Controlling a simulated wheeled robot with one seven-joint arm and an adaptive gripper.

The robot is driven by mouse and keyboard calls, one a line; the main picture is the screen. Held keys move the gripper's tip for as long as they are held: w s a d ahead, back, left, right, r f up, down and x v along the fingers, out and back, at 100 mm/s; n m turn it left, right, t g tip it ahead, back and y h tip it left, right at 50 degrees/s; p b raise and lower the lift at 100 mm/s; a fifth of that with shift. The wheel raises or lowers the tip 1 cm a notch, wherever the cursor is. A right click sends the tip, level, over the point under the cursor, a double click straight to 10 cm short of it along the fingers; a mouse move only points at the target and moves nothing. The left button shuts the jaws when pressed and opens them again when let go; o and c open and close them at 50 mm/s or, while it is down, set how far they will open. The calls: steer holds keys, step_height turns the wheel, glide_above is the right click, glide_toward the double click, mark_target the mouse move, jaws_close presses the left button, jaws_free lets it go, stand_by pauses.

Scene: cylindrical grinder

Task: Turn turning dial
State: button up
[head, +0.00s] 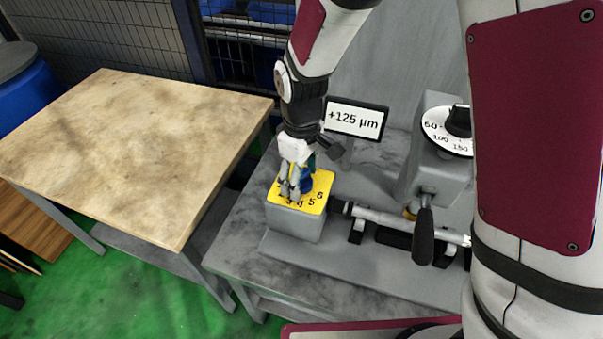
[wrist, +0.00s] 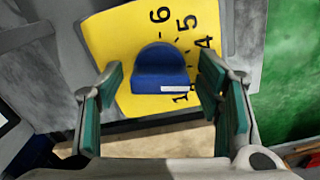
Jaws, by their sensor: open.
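The turning dial (wrist: 160,72) is a blue knob with a white pointer mark, on a yellow numbered plate (wrist: 115,45) on top of a grey block (head: 296,222). In the head view the dial is mostly hidden by my gripper (head: 296,190), which points down over the plate. In the wrist view my gripper (wrist: 160,102) is open, with one green-padded finger on each side of the dial and gaps between. The white mark is on the dial's lower right side, near the number 1. Numbers 4, 5 and 6 also show on the plate.
A sign (head: 355,120) reading +125 µm stands behind the plate. To the right are a grey housing with a white-scaled black dial (head: 458,122) and a black-handled lever (head: 424,232). A wooden-topped table (head: 130,150) stands at left, across a narrow gap.

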steer(key=shift+c, duration=0.6)
steer(key=c, duration=1)
steer(key=shift+m, duration=0.3)
steer(key=m+p, duration=0.1)
steer(key=m, duration=0.1)
steer(key=shift+s+r+m, duration=0.1)
steer(key=shift+m, duration=0.2)
steer(key=shift+m+p, duration=0.75)
steer(key=shift+m, duration=0.45)
